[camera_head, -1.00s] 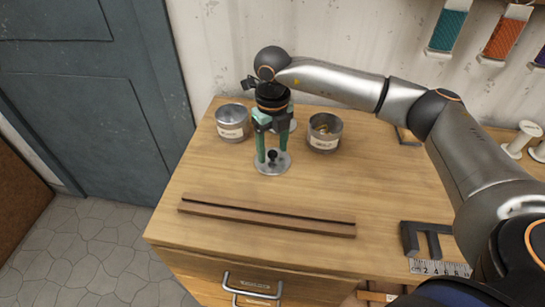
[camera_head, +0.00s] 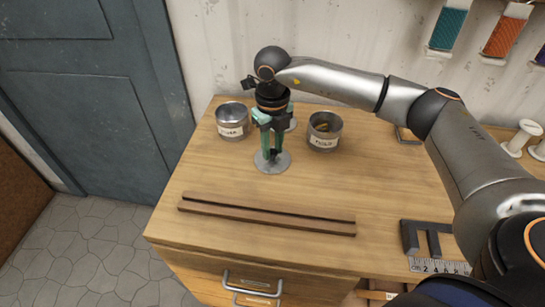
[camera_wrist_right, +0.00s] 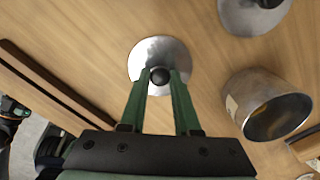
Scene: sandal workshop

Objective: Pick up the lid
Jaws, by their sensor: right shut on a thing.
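The lid (camera_head: 283,166) is a round grey metal disc with a dark knob on top. It lies flat on the wooden bench and also shows in the right wrist view (camera_wrist_right: 148,50). My right gripper (camera_head: 271,157) points down over the lid from above. Its green fingers (camera_wrist_right: 160,78) are shut on the knob, one on each side. A second lid (camera_wrist_right: 254,14) shows at the top of the wrist view and is mostly hidden behind my gripper in the head view.
A labelled metal tin (camera_head: 232,122) stands left of my gripper, and another tin (camera_head: 324,132) with something inside stands right. A long grooved wooden strip (camera_head: 265,214) lies in front. A dark bracket (camera_head: 425,237) and a ruler (camera_head: 440,267) lie at the right front.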

